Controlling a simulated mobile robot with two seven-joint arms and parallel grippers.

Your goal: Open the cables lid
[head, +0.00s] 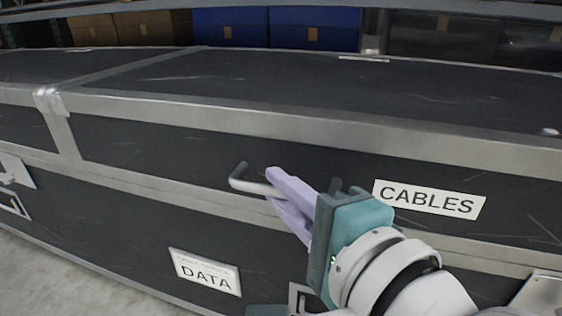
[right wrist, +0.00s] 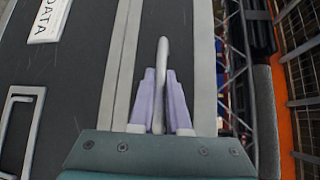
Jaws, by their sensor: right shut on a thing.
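The black case's lid (head: 220,152) has metal edging and a white CABLES label (head: 430,199) on its front. The lid looks down on the case body, along a metal-edged seam. A grey bar handle (head: 240,180) sticks out from the lid's front, left of the label. My right gripper (head: 275,184) is shut on this handle with its lilac fingers. In the right wrist view, the handle (right wrist: 162,60) runs between the two fingers (right wrist: 160,100). The gripper hides part of the handle. My left gripper is not in view.
A DATA label (head: 206,272) is on the case front below the seam. A metal strap or corner fitting (head: 49,101) crosses the lid at left. Shelves with blue bins (head: 230,28) and brown boxes (head: 145,27) stand behind. Bare floor (head: 40,270) shows at lower left.

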